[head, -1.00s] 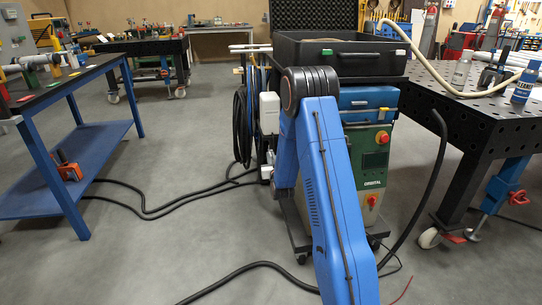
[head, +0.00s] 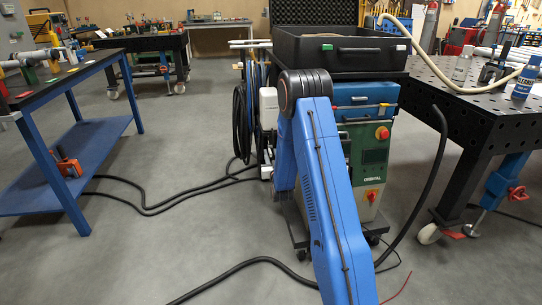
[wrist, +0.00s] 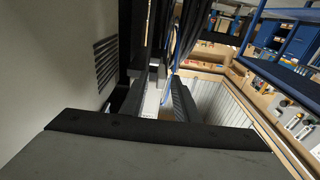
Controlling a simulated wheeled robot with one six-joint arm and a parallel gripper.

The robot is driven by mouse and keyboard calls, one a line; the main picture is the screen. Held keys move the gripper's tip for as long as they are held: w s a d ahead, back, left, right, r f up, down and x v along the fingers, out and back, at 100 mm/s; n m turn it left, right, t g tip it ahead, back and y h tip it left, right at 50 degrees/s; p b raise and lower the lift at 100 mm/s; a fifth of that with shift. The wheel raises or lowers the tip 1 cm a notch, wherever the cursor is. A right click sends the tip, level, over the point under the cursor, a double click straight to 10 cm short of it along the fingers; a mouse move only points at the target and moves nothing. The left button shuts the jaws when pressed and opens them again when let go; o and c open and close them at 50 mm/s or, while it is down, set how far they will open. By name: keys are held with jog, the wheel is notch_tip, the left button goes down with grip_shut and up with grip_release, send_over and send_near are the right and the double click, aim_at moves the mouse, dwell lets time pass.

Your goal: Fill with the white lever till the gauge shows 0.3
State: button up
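I cannot make out the white lever or the gauge in either view. My blue arm hides part of the green and blue cart marked ORBITAL (head: 369,155) in the head view. My gripper is not seen in the head view, where the arm folds down behind its elbow. In the wrist view, my gripper (wrist: 163,100) shows two dark fingers with a gap between them, so it is open. No object is clearly held between the fingers. A white surface and a blue hose show beyond the gap.
A black open case (head: 338,70) sits on the cart. A blue bench (head: 75,160) stands left and a black perforated table (head: 470,100) right. Black cables (head: 145,213) lie on the floor. A pale panel with slots (wrist: 60,60) fills the wrist view's left side.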

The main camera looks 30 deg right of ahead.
jog(key=v, duration=1.7)
jog(key=shift+s, duration=0.2)
